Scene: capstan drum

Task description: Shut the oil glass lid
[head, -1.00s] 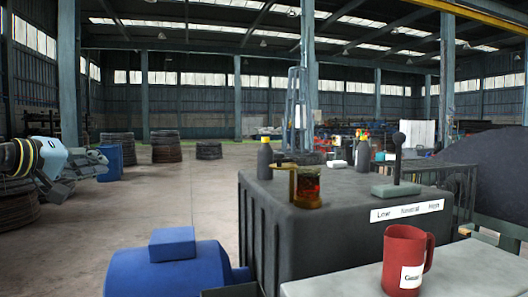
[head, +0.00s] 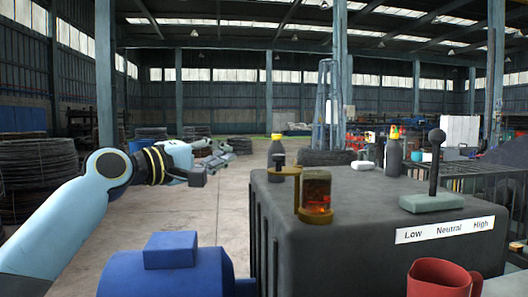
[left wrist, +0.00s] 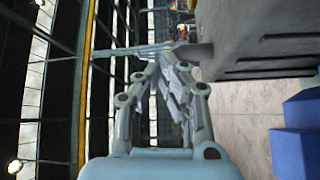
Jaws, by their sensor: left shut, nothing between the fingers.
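The oil glass (head: 317,188) is an amber-red cylinder in a brass base on top of the dark gearbox. The lid is swung out to the left of the glass, so the glass top is uncovered. My left gripper (head: 224,153) is shut and empty, left of the lid and apart from it, over the floor. The left wrist view shows its fingers (left wrist: 178,56) together, with the gearbox to their right. My right gripper is not in view.
The dark gearbox (head: 272,222) carries two dark bottles and a lever (head: 436,168) on a green-grey base. A blue motor (head: 165,272) stands at the front left. A red mug (head: 442,279) is at the front right. Open floor lies left of the gearbox.

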